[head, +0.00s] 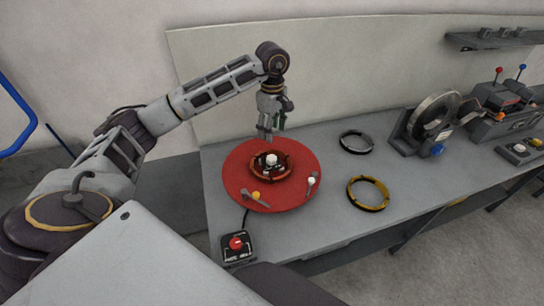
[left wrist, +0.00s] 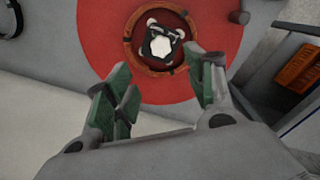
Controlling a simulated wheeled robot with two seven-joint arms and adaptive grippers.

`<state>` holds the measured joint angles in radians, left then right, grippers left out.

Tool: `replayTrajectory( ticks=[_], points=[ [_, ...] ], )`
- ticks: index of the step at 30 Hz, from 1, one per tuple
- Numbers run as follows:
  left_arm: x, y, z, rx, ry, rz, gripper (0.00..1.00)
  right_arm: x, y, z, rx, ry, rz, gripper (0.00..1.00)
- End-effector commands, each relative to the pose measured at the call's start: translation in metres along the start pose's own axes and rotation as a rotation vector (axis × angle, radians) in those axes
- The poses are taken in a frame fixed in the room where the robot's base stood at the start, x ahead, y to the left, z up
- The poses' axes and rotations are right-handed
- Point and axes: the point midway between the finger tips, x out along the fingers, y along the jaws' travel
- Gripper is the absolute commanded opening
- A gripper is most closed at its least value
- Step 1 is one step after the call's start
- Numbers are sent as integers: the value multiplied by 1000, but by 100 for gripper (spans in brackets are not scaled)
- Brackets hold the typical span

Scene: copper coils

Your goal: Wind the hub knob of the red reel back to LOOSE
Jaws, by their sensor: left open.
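The red reel (head: 237,178) is a wide red disc lying flat on the grey bench. A copper-brown ring sits at its middle around a white hub knob (head: 271,159). In the left wrist view the white knob (left wrist: 161,48) shows on a dark hub inside the ring. My left gripper (head: 267,134) points down above the back part of the reel, apart from the knob. Its green-padded fingers (left wrist: 160,95) are spread and empty in the left wrist view. The lettering around the knob is too small to read. My right gripper is not in view.
A box with a red button (head: 236,243) sits in front of the reel. A dark ring (head: 356,142) and a yellow ring (head: 368,193) lie to its right. A stand with a metal wheel (head: 434,116) and a lever machine (head: 497,112) are further right. A wall panel stands behind.

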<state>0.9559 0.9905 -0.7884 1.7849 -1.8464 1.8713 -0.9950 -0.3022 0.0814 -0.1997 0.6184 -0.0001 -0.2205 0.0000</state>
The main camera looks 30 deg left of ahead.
Motion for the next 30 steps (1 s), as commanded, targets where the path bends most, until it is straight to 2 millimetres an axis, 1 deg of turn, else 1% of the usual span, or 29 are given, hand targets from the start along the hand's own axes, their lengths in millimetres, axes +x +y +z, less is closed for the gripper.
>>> replayTrajectory(
  ticks=[8,27,30],
  points=[
    [27,-1,0,1,-1,-3,55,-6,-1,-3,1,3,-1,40],
    [106,-1,0,0,-1,-2,55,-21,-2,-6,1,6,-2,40],
    [116,-1,1,1,-2,-3,55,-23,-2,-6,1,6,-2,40]
  ],
)
